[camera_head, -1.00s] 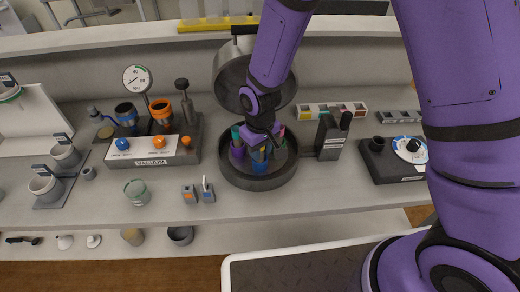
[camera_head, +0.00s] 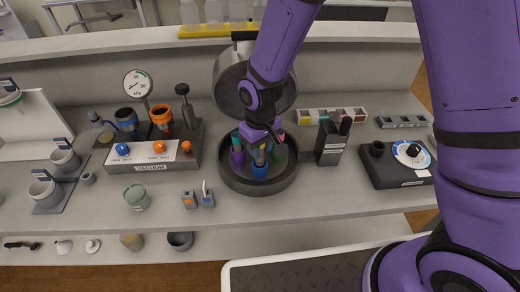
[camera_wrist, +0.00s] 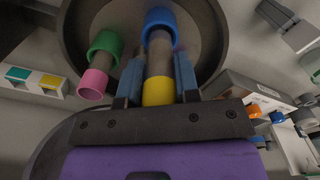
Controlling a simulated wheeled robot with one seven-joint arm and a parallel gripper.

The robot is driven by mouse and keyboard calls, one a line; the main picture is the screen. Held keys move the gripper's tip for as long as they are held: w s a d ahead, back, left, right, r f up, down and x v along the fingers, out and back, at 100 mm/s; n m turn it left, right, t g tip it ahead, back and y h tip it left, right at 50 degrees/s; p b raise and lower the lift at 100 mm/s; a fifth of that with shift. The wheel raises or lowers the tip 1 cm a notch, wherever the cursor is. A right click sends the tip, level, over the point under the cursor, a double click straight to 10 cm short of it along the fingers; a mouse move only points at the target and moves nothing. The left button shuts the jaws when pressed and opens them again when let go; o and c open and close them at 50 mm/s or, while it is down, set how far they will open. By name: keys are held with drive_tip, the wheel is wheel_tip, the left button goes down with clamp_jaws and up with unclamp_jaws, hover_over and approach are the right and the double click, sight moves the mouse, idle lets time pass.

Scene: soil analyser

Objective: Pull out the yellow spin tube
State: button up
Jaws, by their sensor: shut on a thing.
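The yellow spin tube has a yellow cap (camera_wrist: 158,92) and a grey body, and stands between the two blue finger pads of my gripper (camera_wrist: 158,68). My gripper is shut on it. Its far end meets a blue holder (camera_wrist: 160,18); I cannot tell how far it sits inside. In the head view the yellow cap (camera_head: 260,156) shows just below my gripper (camera_head: 263,142), above the blue holder (camera_head: 260,170). A pink-capped tube (camera_wrist: 92,84) in a green holder (camera_wrist: 106,43) is beside it, apart from my fingers. The centrifuge bowl (camera_head: 258,189) surrounds the holders.
The raised centrifuge lid (camera_head: 228,88) is close behind my wrist. A dark labelled block (camera_head: 333,145) stands right of the bowl, and the vacuum unit (camera_head: 152,160) stands left. A colored rack (camera_head: 325,114) lies behind. The bench front before the bowl is clear.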

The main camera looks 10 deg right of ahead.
drive_tip(key=shift+r, duration=1.95)
drive_tip(key=shift+d, duration=0.1)
